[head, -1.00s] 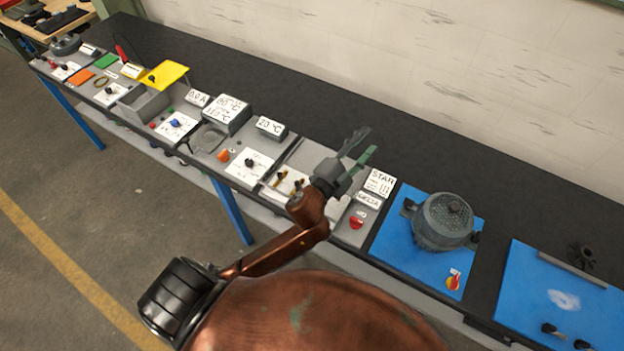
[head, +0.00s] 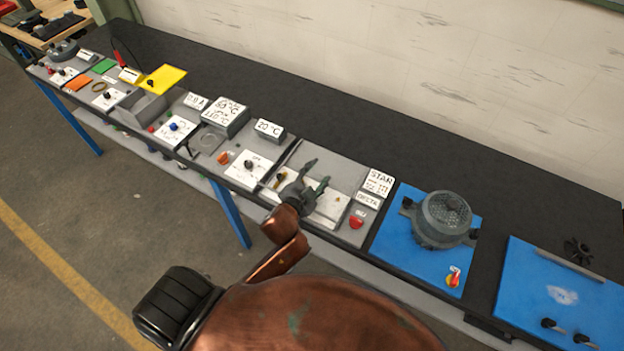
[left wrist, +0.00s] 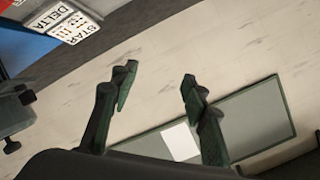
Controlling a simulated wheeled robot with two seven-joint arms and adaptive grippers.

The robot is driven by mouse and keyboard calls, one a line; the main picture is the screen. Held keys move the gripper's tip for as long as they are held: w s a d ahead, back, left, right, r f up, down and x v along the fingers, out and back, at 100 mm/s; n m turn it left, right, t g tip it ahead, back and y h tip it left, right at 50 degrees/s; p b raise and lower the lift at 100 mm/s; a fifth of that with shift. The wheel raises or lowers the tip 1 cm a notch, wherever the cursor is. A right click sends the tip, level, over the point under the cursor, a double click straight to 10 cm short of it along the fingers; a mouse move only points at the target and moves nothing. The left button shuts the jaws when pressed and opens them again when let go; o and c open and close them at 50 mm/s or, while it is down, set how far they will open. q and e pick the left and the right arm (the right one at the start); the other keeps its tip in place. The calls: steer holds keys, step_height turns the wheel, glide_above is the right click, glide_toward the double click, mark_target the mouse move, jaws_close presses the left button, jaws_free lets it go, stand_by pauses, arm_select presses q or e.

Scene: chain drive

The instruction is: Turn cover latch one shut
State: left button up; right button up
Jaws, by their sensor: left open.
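No part is marked as cover latch one, and I cannot tell which it is. A round grey housing with a perforated top (head: 444,218) stands on a blue mat (head: 391,248), with small black parts at its sides. Two black knobs (head: 550,324) (head: 582,339) are at the front of the blue panel at the far right. My left gripper (head: 318,172) is open and empty over the grey board left of the STAR and DELTA signs, apart from the housing and the knobs. Its two fingers (left wrist: 155,85) also show apart in the left wrist view. My right gripper is out of view.
A STAR sign (head: 379,182) and a red knob (head: 356,221) lie between my gripper and the blue mat. A red and yellow switch (head: 453,277) is at the mat's front. The dark bench top (head: 330,139) behind the boards is clear to the wall.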

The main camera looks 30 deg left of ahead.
arm_select(q)
steer(key=shift+s+a+f+n+g, duration=0.3)
steer(key=shift+s+a+f+g, duration=0.15)
steer(key=shift+s+f, duration=0.4)
steer(key=shift+w, duration=0.1)
